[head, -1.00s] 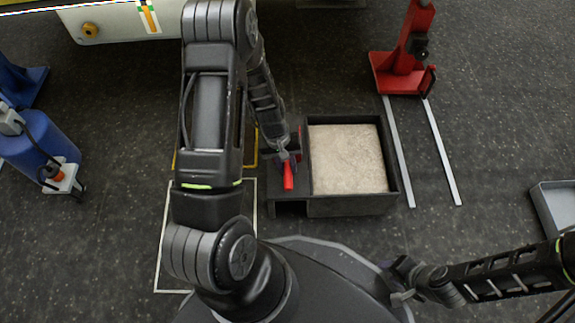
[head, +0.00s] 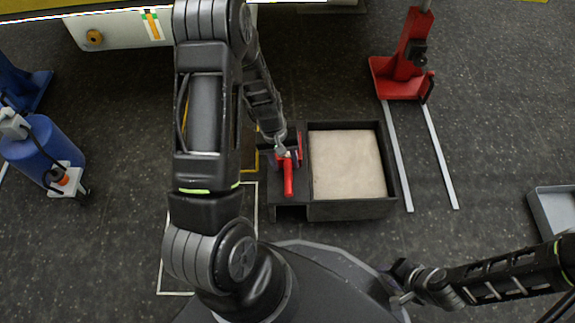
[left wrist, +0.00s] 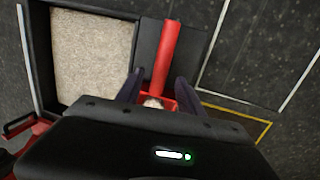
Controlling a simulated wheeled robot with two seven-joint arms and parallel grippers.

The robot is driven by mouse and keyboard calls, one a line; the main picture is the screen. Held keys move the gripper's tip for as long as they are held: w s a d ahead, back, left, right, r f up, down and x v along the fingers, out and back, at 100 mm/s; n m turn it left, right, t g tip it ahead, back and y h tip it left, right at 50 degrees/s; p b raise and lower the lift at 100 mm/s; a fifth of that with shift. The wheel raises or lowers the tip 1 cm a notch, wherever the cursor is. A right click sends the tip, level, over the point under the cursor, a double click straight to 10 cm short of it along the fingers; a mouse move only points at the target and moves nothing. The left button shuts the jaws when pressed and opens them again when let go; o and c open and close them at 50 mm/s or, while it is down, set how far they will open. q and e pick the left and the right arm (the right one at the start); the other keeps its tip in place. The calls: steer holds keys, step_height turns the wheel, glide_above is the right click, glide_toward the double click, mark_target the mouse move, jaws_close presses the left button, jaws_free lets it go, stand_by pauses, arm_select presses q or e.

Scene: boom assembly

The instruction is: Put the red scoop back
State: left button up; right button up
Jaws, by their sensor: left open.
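The red scoop (head: 288,178) lies on the dark side shelf of the black box, its handle toward the bottom of the head view. In the left wrist view the red handle (left wrist: 168,55) shows between my two fingers, and the rest is mostly hidden below the gripper body. My left gripper (head: 286,156) is open over the scoop, with one finger on each side of it. Its fingers also show in the left wrist view (left wrist: 156,88). My right gripper (head: 402,298) is low at the right, apart from the scoop; its jaws are too small to read.
The black box (head: 392,190) holds a pale, level granular fill. A red stand (head: 395,80) and two light floor strips are to its right. A grey tray (head: 548,215) is at the far right, a blue cylinder (head: 45,145) at the left.

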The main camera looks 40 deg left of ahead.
arm_select(q)
steer(key=p+v, duration=0.2)
steer(key=v, duration=0.5)
steer(key=shift+p, duration=0.35)
arm_select(e)
steer(key=r, duration=0.3)
steer(key=shift+s+r, duration=0.3)
steer(key=shift+r, duration=0.1)
arm_select(q)
steer(key=shift+s+d+r, duration=0.1)
steer(key=s+d+f+m, duration=0.2)
steer(key=s+d+f, duration=0.2)
steer(key=d, duration=0.8)
steer(key=s+d+f+m+t+h, duration=0.1)
steer(key=s+d+f+m, duration=0.2)
steer(key=d, duration=0.9)
steer(key=s+f, duration=0.1)
steer(key=s, duration=0.2)
steer(key=shift+s+d, duration=0.25)
steer(key=shift+d, duration=0.1)
